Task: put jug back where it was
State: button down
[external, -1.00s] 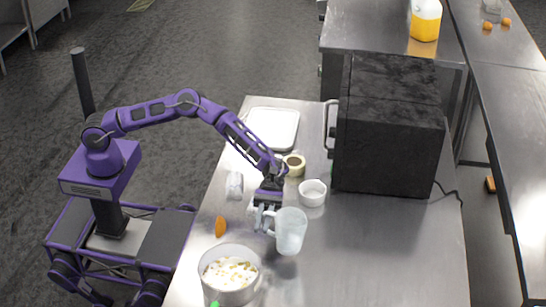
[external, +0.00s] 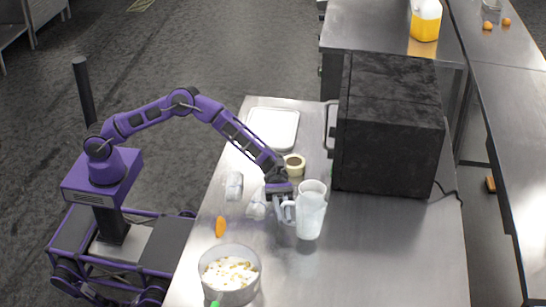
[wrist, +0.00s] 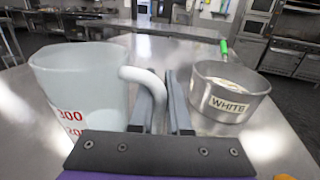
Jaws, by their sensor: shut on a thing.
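The jug (external: 310,219) is translucent white with red measuring marks and a side handle. It is upright over the metal table; whether it touches the top I cannot tell. In the wrist view the jug (wrist: 80,98) fills the left side, its handle reaching the fingers. My gripper (external: 287,208) is shut on the handle, to the left of the jug's body. In the wrist view my gripper (wrist: 167,90) shows its fingers close together by the handle.
The black oven (external: 390,140) stands right. A pot marked WHITE (wrist: 228,97) stands at the front.

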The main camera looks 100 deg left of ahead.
jog(key=shift+f, duration=1.5)
jog(key=shift+f, duration=0.1)
jog(key=shift+f, duration=0.1)
jog(key=c, duration=0.9)
grip_release()
jog(key=shift+r, duration=0.2)
jog(key=v, duration=1.2)
jog(key=shift+p, duration=0.3)
